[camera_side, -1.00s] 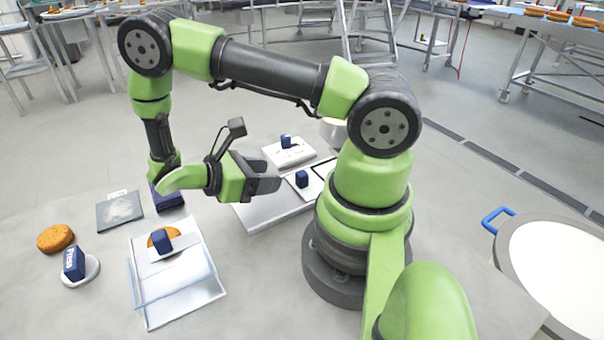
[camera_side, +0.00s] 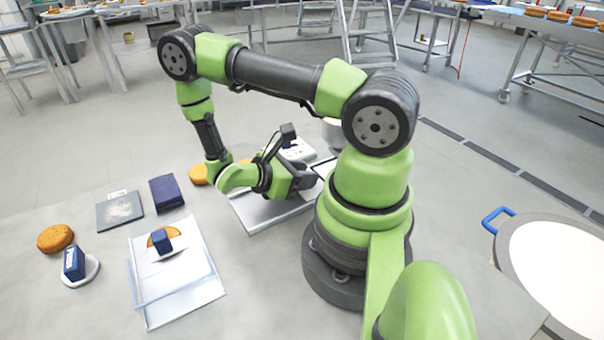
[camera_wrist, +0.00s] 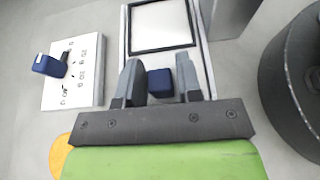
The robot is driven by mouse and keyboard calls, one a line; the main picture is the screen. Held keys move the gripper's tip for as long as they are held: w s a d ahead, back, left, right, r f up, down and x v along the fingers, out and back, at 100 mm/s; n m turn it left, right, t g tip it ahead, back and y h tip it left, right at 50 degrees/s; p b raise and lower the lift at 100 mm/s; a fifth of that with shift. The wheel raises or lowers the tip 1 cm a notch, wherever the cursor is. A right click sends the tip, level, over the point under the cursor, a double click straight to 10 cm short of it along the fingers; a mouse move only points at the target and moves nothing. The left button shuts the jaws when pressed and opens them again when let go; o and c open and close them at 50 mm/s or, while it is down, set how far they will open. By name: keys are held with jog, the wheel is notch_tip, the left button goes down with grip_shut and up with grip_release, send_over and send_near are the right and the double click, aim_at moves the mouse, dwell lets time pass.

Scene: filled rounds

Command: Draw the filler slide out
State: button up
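The filler slide is a pale plate (camera_wrist: 164,60) with a dark blue block handle (camera_wrist: 160,83), seen in the wrist view in front of a black-framed opening (camera_wrist: 160,25). My gripper (camera_wrist: 158,63) is open, its two fingers on either side of the blue handle with narrow gaps. In the side view my gripper (camera_side: 312,177) is low over the metal tray (camera_side: 258,208) beside my base and hides the handle.
A white scale-like box (camera_wrist: 75,75) with a blue knob (camera_wrist: 46,65) and printed gram marks stands left of the slide in the wrist view. A clear sheet tray (camera_side: 180,290), a dark blue box (camera_side: 167,193) and orange-brown rounds (camera_side: 55,238) lie at left.

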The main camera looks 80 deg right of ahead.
aim_at(253, 209)
grip_shut()
jog(key=w+a, duration=0.8)
jog(key=shift+w+a, duration=0.1)
jog(key=shift+o, duration=2)
grip_release()
jog(key=v, duration=1)
jog(key=shift+f, duration=0.1)
